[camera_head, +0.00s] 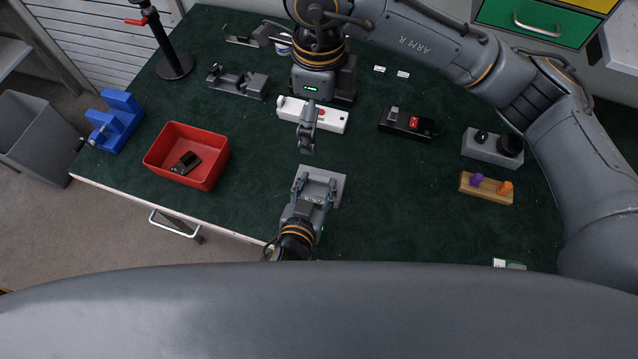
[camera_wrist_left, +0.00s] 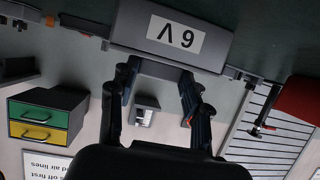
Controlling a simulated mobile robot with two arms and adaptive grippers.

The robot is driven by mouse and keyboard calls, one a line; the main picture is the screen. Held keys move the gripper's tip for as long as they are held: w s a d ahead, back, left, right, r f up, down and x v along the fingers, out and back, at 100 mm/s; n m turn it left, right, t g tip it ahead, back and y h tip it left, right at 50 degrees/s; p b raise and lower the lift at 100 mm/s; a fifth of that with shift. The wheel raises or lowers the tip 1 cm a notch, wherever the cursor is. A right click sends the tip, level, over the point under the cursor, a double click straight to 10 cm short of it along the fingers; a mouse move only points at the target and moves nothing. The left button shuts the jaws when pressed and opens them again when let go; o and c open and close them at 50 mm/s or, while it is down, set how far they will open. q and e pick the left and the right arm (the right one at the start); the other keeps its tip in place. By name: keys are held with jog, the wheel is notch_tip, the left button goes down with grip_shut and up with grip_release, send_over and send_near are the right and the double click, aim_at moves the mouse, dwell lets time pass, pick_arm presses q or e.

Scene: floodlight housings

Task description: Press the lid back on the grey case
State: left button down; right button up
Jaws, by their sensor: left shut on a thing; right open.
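The grey case (camera_head: 338,183) is a flat, squarish grey piece near the front middle of the green table. My left gripper (camera_head: 312,197) is shut on its near side. In the left wrist view the grey body (camera_wrist_left: 130,27) has a white label reading 9 V, upside down, and the fingertips of my left gripper (camera_wrist_left: 160,80) are at its edge. I cannot tell the lid apart from the case. My right gripper (camera_head: 307,148) is open and points down behind the case, apart from it in the picture, in front of a white strip.
The white strip (camera_head: 335,120) with a red button lies behind the case. A red bin (camera_head: 215,175) holding a small dark part stands left. A black switch box (camera_head: 390,127), grey knob box (camera_head: 480,152) and wooden block (camera_head: 485,192) lie right. Table is clear between bin and case.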

notch_tip(320, 180, up, 5)
dwell(0.3)
pick_arm(q)
jog(key=c, duration=0.6)
grip_release()
jog(key=shift+o, duration=0.2)
jog(key=v, duration=1.2)
jog(key=shift+f, duration=0.1)
